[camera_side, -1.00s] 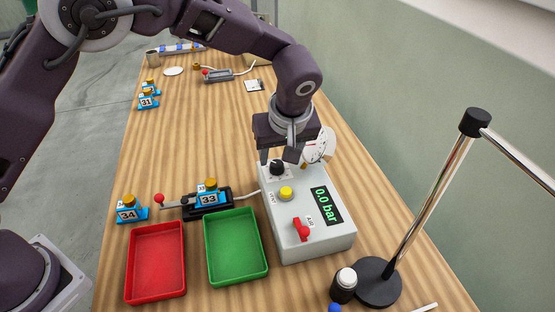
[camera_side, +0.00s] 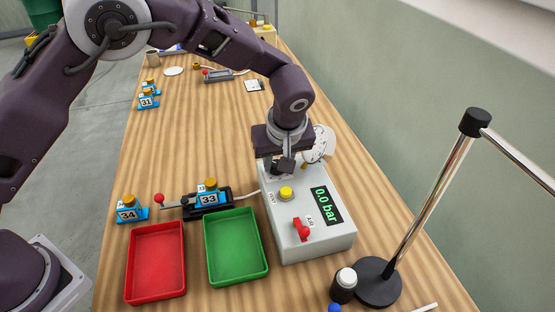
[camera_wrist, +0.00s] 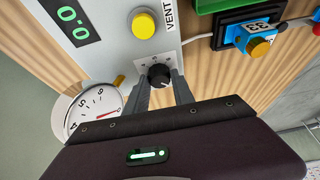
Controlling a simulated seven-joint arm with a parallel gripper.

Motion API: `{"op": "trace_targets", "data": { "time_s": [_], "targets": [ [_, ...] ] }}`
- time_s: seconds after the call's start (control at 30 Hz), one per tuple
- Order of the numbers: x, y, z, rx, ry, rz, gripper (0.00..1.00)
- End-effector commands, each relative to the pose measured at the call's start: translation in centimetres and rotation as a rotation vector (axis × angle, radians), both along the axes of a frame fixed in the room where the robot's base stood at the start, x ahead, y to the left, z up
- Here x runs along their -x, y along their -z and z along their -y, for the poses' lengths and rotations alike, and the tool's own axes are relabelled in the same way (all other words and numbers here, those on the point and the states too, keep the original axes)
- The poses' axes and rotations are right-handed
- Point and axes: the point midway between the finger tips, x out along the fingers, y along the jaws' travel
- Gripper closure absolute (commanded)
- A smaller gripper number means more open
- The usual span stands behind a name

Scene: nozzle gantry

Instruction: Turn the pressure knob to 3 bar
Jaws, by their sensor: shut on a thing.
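The black pressure knob (camera_wrist: 159,76) is at the far end of the grey control box (camera_side: 306,247). My gripper (camera_wrist: 160,88) is shut on the knob, with one finger on each side of it in the wrist view. In the side view my gripper (camera_side: 282,168) comes down over the knob and mostly hides it. The green display (camera_side: 327,206) reads 0.0 bar. A round white gauge (camera_wrist: 92,112) with a red needle stands beside the knob, partly cut off by my gripper in the wrist view.
A yellow VENT button (camera_side: 286,193) and a red AIR lever (camera_side: 301,229) are on the same box. A fixture holding blue block 33 (camera_side: 208,197), a green tray (camera_side: 262,272) and a red tray (camera_side: 130,298) lie to the left. A lamp stand (camera_side: 379,284) is at front right.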

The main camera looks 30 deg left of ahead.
Motion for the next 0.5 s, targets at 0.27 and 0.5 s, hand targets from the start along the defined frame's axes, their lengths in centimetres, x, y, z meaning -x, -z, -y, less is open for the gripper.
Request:
{"op": "trace_targets", "data": {
  "time_s": [0.27, 0.5],
  "targets": [
    [0.06, -0.08, -0.14, 0.0, 0.119, 0.0, 1.0],
    [0.11, -0.12, -0.26, 0.001, 0.331, 0.001, 1.0]
  ]
}}
